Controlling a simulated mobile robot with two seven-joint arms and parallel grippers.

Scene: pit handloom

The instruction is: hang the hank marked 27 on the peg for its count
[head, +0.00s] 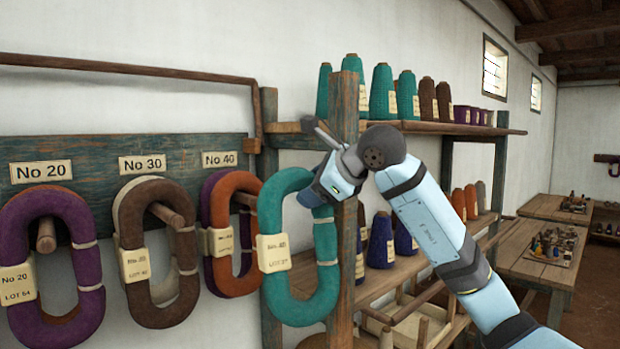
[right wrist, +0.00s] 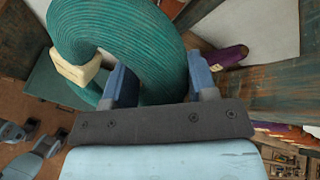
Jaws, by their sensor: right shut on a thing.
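The teal hank (head: 326,250) hangs upright in my right gripper (head: 325,185), which is shut on its upper right side. Its cream tag (head: 273,252) appears to read No 40, LOT 27. The right wrist view shows the teal coil (right wrist: 125,40) between the fingers (right wrist: 155,85). The peg under the No 40 label (head: 220,159) carries an orange hank (head: 228,275) with a purple one behind. This wooden peg (head: 245,198) shows just left of the teal hank, whose left side may hide its tip. I cannot tell their gap in depth.
The No 20 peg (head: 46,236) holds a purple hank (head: 88,262); the No 30 peg (head: 167,215) holds a brown hank (head: 135,300) over a cream one. A wooden post (head: 344,110) stands close behind my gripper. Shelves of yarn cones (head: 383,92) are at right.

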